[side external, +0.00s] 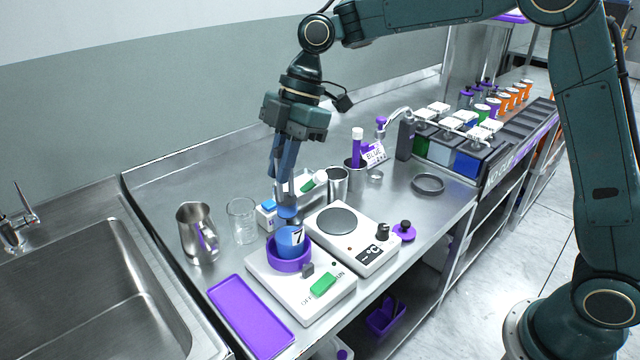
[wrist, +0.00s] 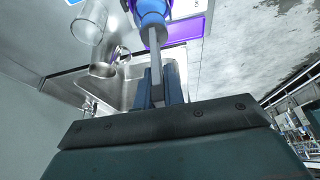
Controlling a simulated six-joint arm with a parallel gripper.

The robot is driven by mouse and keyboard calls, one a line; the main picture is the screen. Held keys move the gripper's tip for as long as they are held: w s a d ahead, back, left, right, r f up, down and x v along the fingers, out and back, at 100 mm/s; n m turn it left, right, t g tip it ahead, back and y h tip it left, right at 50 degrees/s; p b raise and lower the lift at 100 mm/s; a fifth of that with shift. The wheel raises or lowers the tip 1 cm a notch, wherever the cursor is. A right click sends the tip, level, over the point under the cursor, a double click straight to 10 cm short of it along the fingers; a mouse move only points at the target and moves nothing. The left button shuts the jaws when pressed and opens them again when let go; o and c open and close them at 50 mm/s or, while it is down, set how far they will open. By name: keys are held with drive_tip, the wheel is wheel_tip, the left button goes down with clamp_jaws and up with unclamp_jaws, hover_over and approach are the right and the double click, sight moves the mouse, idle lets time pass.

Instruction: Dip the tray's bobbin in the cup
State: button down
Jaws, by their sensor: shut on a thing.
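The cup stands upright in a purple ring on a white machine with a green switch (side external: 323,284). The purple tray (side external: 250,317) in front of it is empty.
A hot plate (side external: 338,221) stands right of the machine. A glass beaker (side external: 242,220), a steel pitcher (side external: 198,230) and a small blue-capped bottle (side external: 267,215) stand behind and left. A steel cup (side external: 338,185) is behind. A sink (side external: 85,290) lies left.

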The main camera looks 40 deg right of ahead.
sight(278, 148)
drive_tip(key=shift+r, duration=0.1)
idle(0.3)
drive_tip(key=shift+r, duration=1.9)
